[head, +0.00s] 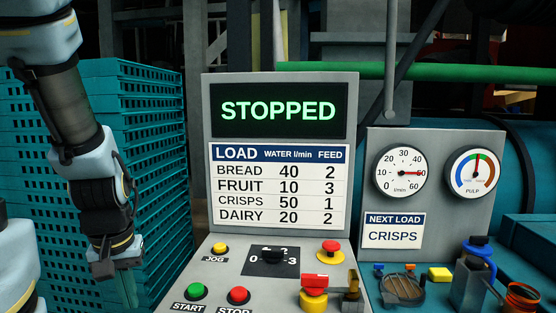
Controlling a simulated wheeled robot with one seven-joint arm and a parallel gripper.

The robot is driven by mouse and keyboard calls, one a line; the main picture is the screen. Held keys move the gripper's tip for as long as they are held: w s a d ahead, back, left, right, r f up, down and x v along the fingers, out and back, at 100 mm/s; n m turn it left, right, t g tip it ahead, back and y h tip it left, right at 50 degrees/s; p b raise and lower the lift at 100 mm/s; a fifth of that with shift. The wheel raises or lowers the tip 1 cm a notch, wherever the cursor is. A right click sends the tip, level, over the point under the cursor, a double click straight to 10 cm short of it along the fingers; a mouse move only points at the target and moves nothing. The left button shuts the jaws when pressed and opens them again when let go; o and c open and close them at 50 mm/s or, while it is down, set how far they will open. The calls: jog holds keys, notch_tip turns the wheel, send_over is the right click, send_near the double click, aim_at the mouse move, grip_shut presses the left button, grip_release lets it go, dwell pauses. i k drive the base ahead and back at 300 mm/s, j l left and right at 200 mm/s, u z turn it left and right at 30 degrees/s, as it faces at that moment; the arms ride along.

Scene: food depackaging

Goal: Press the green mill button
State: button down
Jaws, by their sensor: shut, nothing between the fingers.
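The green button (196,291) sits at the lower left of the sloping grey control panel (215,262), just above a START label. A red button (238,295) with a STOP label, cut by the lower edge, is to its right. My gripper (122,280) hangs at the left, apart from the panel and to the left of the green button. It is shut and holds nothing; its fingertips are hard to make out. The display (279,111) above the panel reads STOPPED in green letters.
The panel also carries a yellow JOG button (220,248), a black selector knob (272,256), a red mushroom button (330,247) and a red-and-yellow switch (314,290). Teal crates (155,150) are stacked behind my arm. A gauge box (440,215) at right reads NEXT LOAD CRISPS.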

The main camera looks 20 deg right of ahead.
aim_at(196, 289)
jog(key=k, duration=0.65)
jog(key=u, duration=1.5)
jog(key=k+l+u, duration=0.2)
jog(key=k+l, duration=0.85)
jog(key=k+j, duration=0.05)
